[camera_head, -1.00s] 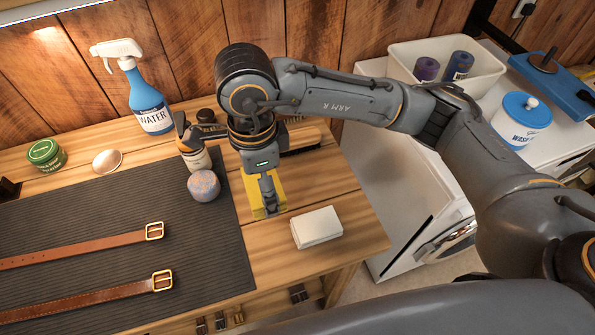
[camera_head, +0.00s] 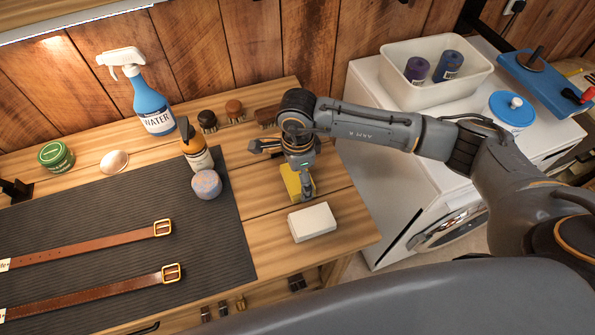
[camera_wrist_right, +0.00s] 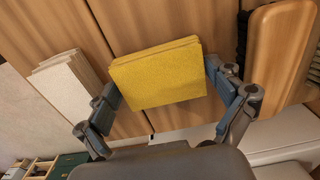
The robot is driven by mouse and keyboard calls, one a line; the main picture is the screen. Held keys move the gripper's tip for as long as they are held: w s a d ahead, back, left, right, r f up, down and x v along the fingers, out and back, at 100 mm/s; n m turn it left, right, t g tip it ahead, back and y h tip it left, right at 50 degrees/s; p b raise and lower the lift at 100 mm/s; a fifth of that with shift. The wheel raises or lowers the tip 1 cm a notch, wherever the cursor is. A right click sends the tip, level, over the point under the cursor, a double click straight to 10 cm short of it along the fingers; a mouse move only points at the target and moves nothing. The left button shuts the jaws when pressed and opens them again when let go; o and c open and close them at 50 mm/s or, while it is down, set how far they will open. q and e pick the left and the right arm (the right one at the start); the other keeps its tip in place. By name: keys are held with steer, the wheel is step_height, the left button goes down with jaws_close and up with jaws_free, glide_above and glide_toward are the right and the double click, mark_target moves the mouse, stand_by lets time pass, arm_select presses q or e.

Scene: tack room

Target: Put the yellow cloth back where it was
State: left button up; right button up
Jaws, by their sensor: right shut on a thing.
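The yellow cloth (camera_head: 292,181) is a folded block over the wooden bench (camera_head: 275,262), behind the white folded cloth (camera_head: 313,222) in the head view. My right gripper (camera_head: 301,192) points down and is shut on it. In the right wrist view the yellow cloth (camera_wrist_right: 157,75) sits between the two fingers of the right gripper (camera_wrist_right: 168,92). I cannot tell whether its underside touches the bench. The white cloth is apart from it and shows at the left of the wrist view (camera_wrist_right: 67,92). My left gripper is not in view.
A dark ribbed mat (camera_head: 110,245) with two belts lies to the left. Several brushes (camera_head: 234,110) line the back. The washing machine (camera_head: 385,200) is at the right.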

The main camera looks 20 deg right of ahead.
mark_target(297, 177)
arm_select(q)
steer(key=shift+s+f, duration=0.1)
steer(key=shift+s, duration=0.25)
arm_select(e)
steer(key=shift+f, duration=0.1)
steer(key=shift+f+b, duration=0.15)
steer(key=shift+b, duration=0.15)
steer(key=o, duration=0.8)
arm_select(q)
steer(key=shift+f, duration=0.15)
arm_select(e)
steer(key=shift+r+p, duration=0.3)
steer(key=shift+r, duration=0.25)
arm_select(q)
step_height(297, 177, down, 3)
steer(key=b, duration=0.3)
arm_select(e)
step_height(297, 177, up, 11)
steer(key=shift+r, duration=0.2)
steer(key=shift+s+f, duration=0.1)
